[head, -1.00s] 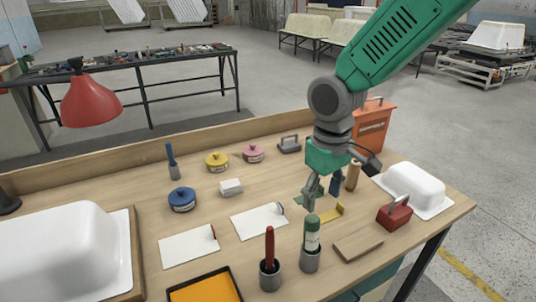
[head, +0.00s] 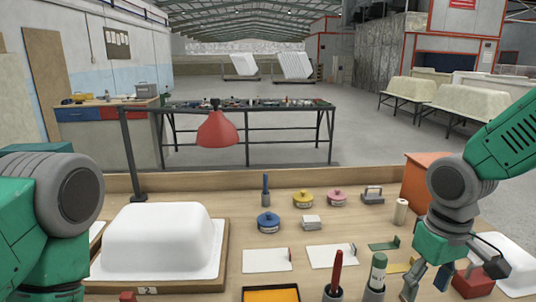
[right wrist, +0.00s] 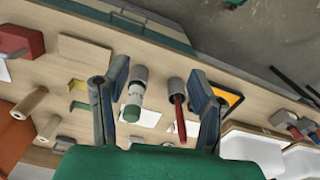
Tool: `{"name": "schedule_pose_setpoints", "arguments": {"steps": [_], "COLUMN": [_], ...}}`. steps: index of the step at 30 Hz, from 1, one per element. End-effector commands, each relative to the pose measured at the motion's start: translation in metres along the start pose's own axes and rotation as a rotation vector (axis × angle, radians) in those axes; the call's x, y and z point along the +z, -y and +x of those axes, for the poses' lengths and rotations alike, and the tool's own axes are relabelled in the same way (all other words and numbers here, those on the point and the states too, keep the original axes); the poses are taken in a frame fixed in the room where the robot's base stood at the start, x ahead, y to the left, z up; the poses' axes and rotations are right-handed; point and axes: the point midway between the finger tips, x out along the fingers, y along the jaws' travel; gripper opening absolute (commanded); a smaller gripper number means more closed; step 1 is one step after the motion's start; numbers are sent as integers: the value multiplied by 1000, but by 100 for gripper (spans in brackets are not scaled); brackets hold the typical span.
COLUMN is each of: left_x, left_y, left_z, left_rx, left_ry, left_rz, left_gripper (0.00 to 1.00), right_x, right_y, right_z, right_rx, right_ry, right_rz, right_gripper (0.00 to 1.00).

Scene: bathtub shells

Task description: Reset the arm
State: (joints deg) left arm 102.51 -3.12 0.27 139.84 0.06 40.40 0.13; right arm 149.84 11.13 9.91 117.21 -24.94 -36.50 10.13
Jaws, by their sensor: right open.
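My right arm comes in from the right in the head view, and its gripper (head: 425,286) hangs over the right part of the workbench (head: 235,262). In the right wrist view the two fingers (right wrist: 158,72) are spread with nothing held between them. A green-and-white bottle (right wrist: 137,92) and a red-handled tool (right wrist: 177,100), each in a grey cup, show below the gap, apart from the fingers. My left arm shows at the left edge of the head view; its gripper is out of frame.
A white tub shell (head: 160,240) stands at the bench's left. A red lamp (head: 217,130) hangs behind the bench. Several round tins and white cards lie mid-bench.

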Motion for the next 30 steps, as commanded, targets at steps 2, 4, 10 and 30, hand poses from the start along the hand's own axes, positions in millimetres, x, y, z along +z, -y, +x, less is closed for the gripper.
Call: {"name": "schedule_pose_setpoints", "arguments": {"steps": [2, 4, 10, 30], "left_x": [0, 0, 0, 2], "left_y": [0, 0, 0, 0], "left_z": [0, 2, 6, 41], "left_rx": [0, 0, 0, 0], "left_ry": [1, 1, -1, 0], "left_rz": [0, 0, 0, 0], "left_gripper": [51, 51, 51, 51], "right_x": [1, 4, 10, 182], "right_y": [1, 5, 15, 54], "right_z": [4, 19, 59, 303], "right_rx": [-3, -16, -50, -50], "right_ry": [2, 6, 7, -20], "right_rz": [1, 4, 16, 178], "right_gripper": [52, 52, 52, 52]}}
